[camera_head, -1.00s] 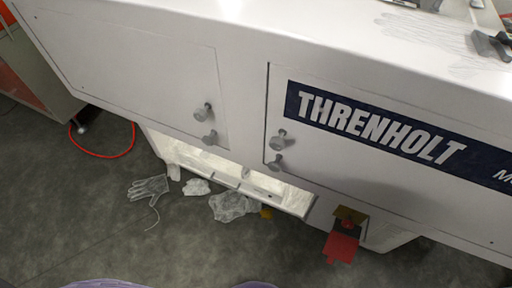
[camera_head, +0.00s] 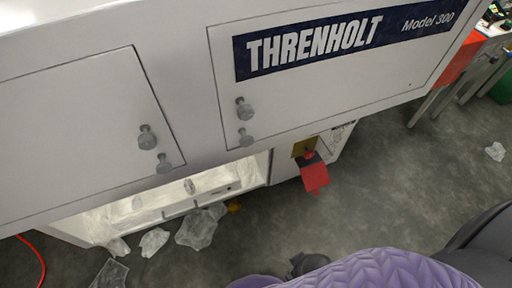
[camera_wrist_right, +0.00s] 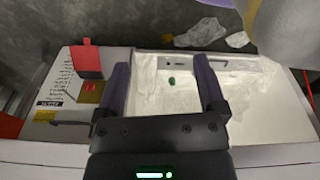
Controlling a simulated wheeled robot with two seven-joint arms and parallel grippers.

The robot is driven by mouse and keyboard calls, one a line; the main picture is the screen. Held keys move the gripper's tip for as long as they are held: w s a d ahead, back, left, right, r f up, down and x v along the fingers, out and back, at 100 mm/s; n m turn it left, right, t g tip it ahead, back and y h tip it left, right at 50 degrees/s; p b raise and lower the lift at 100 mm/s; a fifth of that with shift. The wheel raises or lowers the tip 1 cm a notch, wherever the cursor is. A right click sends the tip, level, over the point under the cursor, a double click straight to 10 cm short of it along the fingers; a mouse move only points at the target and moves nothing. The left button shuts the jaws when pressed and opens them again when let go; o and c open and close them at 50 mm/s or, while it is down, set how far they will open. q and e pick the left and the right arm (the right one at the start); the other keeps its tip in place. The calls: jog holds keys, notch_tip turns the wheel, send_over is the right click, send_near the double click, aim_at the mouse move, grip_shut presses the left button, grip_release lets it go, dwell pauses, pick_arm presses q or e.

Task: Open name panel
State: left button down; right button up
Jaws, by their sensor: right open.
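The name panel (camera_head: 330,75) is a white door on the machine's front with a dark blue THRENHOLT Model 300 strip (camera_head: 345,38). It looks shut, flush with the front, in the head view. My left gripper is not in view.
A plain second panel (camera_head: 75,130) with its own knobs (camera_head: 148,138) is at left. Below is a lit open bay (camera_head: 150,195). A red flap (camera_head: 314,178) sticks out beside it. Crumpled clear film (camera_head: 200,228) lies on the floor. Open floor (camera_head: 420,190) extends right.

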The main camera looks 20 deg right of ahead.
jog(key=w+a+r+m+t+b, duration=0.1)
jog(key=w+a+r+t+b, duration=0.1)
jog(key=w+r+t+b, duration=0.45)
jog(key=m+t+b, duration=0.2)
jog(key=m+t, duration=0.2)
jog(key=t, duration=0.6)
send_near(248, 143)
jog(key=w, duration=0.2)
jog(key=shift+y, duration=0.3)
jog(key=w+b, duration=0.3)
jog(key=w, duration=0.5)
jog(key=shift+f, duration=0.15)
jog(key=shift+w, duration=0.45)
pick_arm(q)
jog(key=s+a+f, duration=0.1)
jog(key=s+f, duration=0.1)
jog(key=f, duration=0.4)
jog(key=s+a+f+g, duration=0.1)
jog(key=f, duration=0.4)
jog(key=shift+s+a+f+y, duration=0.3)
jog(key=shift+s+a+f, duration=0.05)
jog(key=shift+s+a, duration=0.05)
pick_arm(e)
jog(key=c, duration=0.9)
grip_shut()
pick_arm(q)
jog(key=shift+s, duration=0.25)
